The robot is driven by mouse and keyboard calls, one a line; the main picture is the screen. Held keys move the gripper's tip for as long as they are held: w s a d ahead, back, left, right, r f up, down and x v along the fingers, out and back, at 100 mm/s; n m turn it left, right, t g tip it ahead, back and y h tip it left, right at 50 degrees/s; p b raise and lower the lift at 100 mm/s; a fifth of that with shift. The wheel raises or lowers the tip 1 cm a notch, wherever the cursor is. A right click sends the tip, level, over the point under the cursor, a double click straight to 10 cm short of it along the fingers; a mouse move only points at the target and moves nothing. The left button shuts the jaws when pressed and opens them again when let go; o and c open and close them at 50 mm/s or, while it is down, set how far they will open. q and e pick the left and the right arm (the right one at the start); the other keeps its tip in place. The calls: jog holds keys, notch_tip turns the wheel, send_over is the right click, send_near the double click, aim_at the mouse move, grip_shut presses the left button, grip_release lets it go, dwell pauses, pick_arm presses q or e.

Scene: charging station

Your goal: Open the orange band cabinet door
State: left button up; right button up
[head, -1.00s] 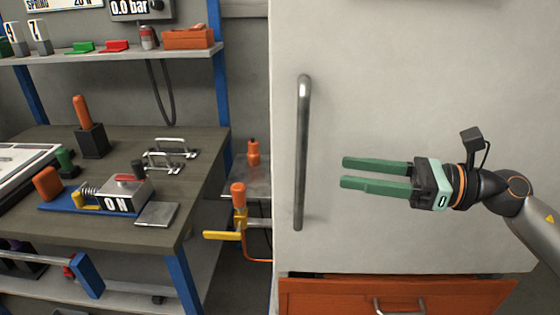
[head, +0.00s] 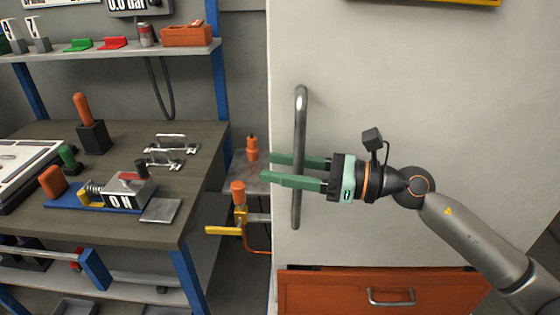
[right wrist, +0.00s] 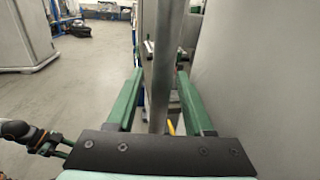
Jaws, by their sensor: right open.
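The cabinet door (head: 420,110) is a large pale grey panel that looks closed. A yellow-orange band (head: 450,2) shows at its top edge in the head view. A long vertical metal handle (head: 299,120) stands near the door's left edge. My right gripper (head: 266,167) reaches in from the right with its green fingers past the handle. In the right wrist view the handle (right wrist: 162,60) runs between the two open fingers (right wrist: 160,88), with gaps on both sides.
Below the door is an orange drawer (head: 340,292) with a metal handle (head: 392,297). On the left stands a workbench (head: 60,225) with a blue leg (head: 183,280) and several tools. A yellow valve lever (head: 222,231) sits between bench and cabinet.

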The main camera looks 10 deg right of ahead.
jog(key=shift+a, duration=0.15)
jog(key=shift+c, duration=0.2)
grip_shut()
dwell(1.2)
